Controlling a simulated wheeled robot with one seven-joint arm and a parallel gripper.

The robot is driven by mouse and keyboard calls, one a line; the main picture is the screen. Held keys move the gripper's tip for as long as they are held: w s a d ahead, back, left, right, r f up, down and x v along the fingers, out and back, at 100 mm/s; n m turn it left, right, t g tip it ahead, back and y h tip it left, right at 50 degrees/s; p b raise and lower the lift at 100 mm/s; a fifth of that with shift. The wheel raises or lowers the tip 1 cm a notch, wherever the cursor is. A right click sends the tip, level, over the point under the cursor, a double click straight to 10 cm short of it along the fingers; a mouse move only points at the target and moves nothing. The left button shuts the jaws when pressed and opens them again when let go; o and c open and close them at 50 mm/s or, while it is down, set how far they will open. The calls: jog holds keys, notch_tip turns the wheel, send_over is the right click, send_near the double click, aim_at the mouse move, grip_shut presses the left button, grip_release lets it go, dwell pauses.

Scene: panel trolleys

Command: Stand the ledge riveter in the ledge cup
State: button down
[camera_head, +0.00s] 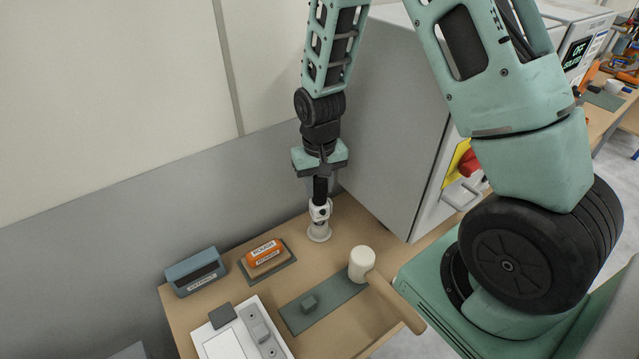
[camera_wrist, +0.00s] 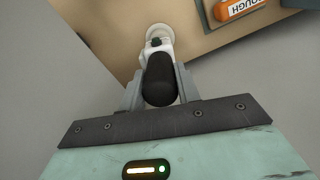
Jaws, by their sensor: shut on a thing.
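My gripper (camera_head: 320,176) is shut on the black handle of the ledge riveter (camera_head: 320,190) and points down over the back corner of the wooden ledge. In the wrist view the riveter's dark grip (camera_wrist: 159,80) lies between the fingers of my gripper (camera_wrist: 160,98). A white upright piece with a round white foot, seemingly the ledge cup (camera_head: 319,234), is directly below the riveter; its pale rim or foot shows in the wrist view (camera_wrist: 158,31). The riveter looks roughly upright and lined up with it. I cannot tell whether its lower end is seated inside.
The grey cabinet (camera_head: 385,120) stands close on the right, and the wall is behind. On the ledge (camera_head: 215,293) are an orange labelled block (camera_head: 264,252), a blue-grey box (camera_head: 195,272), a mallet (camera_head: 362,264) on a green mat (camera_head: 335,300) and a white panel (camera_head: 240,335).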

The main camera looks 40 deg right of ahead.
jog(key=shift+f+b, duration=0.65)
jog(key=shift+f, duration=0.25)
jog(key=c, duration=0.9)
grip_release()
jog(key=shift+r, duration=0.1)
notch_tip(320, 180, up, 17)
jog(key=b, duration=0.2)
jog(key=shift+r+b, duration=0.15)
jog(key=shift+b, duration=0.2)
jog(key=shift+a, duration=0.1)
jog(key=s+a+f+n, duration=0.1)
jog(key=s+a+n, duration=0.2)
jog(key=s+a, duration=0.3)
jog(key=s+a+f+n+b, duration=0.1)
jog(key=s+a+f+n, duration=0.1)
jog(key=s+a+n, duration=0.2)
jog(key=s+a+f+n+b, duration=0.1)
jog(key=s+a+n, duration=0.2)
jog(key=s+a, duration=0.5)
jog(key=shift+s+a+f+n+y, duration=0.1)
jog(key=shift+s+f+n+y, duration=0.1)
jog(key=shift+s, duration=0.75)
jog(key=shift+s+a+f+n+y, duration=0.1)
jog(key=shift+s+n, duration=0.1)
jog(key=shift+s, duration=0.7)
